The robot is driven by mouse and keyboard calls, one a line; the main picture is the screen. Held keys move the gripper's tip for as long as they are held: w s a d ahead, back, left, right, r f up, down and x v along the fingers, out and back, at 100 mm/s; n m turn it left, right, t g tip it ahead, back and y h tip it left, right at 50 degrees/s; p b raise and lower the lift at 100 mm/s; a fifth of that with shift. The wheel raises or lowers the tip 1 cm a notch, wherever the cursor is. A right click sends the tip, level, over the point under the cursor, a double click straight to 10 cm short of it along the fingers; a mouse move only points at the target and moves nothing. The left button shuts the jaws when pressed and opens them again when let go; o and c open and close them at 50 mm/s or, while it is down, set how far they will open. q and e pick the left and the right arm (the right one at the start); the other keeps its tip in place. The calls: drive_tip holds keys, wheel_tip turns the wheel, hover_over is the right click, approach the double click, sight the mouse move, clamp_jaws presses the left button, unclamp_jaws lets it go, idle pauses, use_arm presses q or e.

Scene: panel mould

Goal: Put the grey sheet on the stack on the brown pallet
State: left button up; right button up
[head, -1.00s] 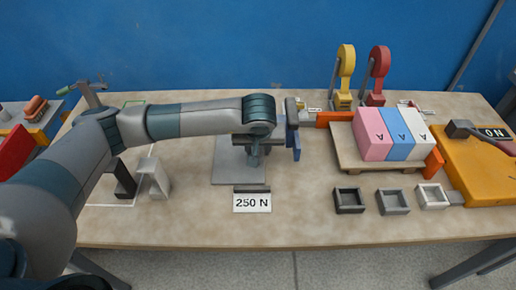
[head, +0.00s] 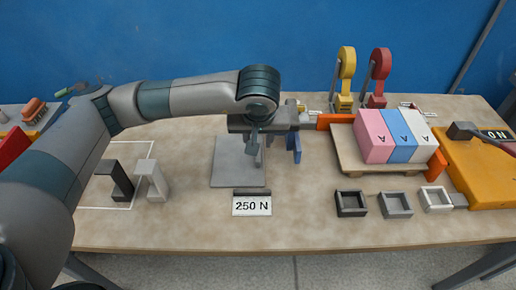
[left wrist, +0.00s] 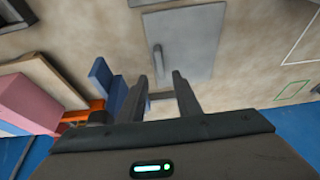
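The grey sheet (head: 232,168) lies flat on the table, in the middle of the head view. It shows at the top of the left wrist view (left wrist: 192,45), with a short grey handle-like bar (left wrist: 157,58) on it. My left gripper (head: 254,146) is over the sheet's right part. In the left wrist view its two fingers (left wrist: 159,76) are apart, with nothing between them that I can see as gripped. The brown pallet (head: 348,163) stands to the right and bears a stack of pink (head: 373,137), blue (head: 400,139) and white (head: 420,133) blocks. My right gripper is not in view.
A blue upright piece (head: 295,147) and orange pieces (head: 330,121) stand between sheet and pallet. A "250 N" label (head: 252,206) lies in front of the sheet. Small open boxes (head: 396,204) line the front right. Yellow (head: 346,75) and red (head: 379,75) lever devices stand behind the pallet.

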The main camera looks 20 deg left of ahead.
use_arm(q)
drive_tip(key=shift+v, duration=1.85)
drive_tip(key=shift+o, duration=0.4)
drive_tip(key=shift+f, duration=0.1)
